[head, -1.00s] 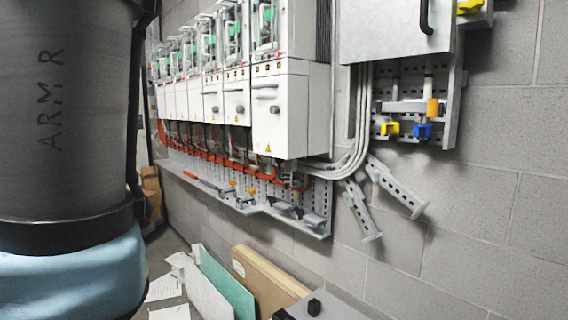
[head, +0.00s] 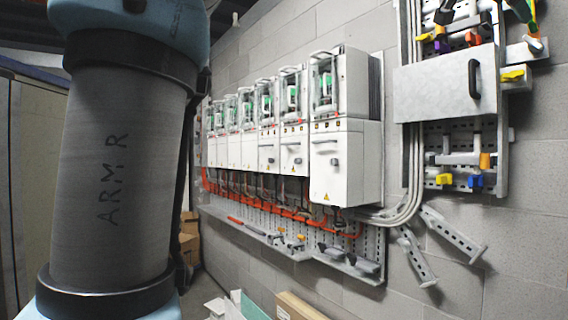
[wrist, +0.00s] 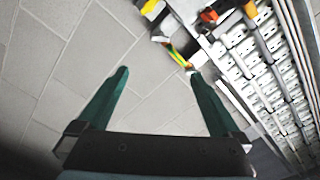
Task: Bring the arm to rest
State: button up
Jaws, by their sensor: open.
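My gripper (wrist: 158,75) shows in the wrist view as two green fingers spread wide apart. Nothing is between the fingers; grey block wall shows behind them. My arm fills the left side of the head view, a grey link marked "ARM R" between blue joints. The gripper itself is out of sight in the head view.
A row of white drive cabinets (head: 344,165) runs along the block wall. A perforated shelf (head: 350,265) hangs below it. A grey panel box (head: 450,85) with coloured clamps is at right. Boards (head: 295,305) lean low down. A metal rack (wrist: 265,60) is right of my gripper.

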jog(key=w+a+f+n+y, duration=0.35)
jog(key=w+f, duration=0.35)
jog(key=f, duration=0.3)
jog(key=w+a+f+n+y, duration=0.2)
jog(key=w+a+f, duration=0.2)
jog(key=w+f, duration=0.45)
jog(key=w+a+f+n+g+y, duration=0.1)
jog(key=w+a+f+n+y, duration=0.15)
jog(key=a+f, duration=0.6)
jog(key=w+a+f+n+g+y, duration=0.1)
jog(key=w+a+f+n+y, duration=0.15)
jog(key=a+f, duration=0.65)
jog(key=s+a+f+n+g+y, duration=0.2)
jog(key=s+a+f+n, duration=0.1)
jog(key=a+f, duration=0.55)
jog(key=s+a+f+n+g+y, duration=0.1)
jog(key=s+a+f+n, duration=0.2)
jog(key=a+f, duration=0.55)
jog(key=s+a+f+n+g+y, duration=0.1)
jog(key=s+a+f+n+g, duration=0.2)
jog(key=s+a+f, duration=0.4)
jog(key=s+f+n, duration=0.1)
jog(key=s+f, duration=0.3)
jog(key=shift+a, duration=0.1)
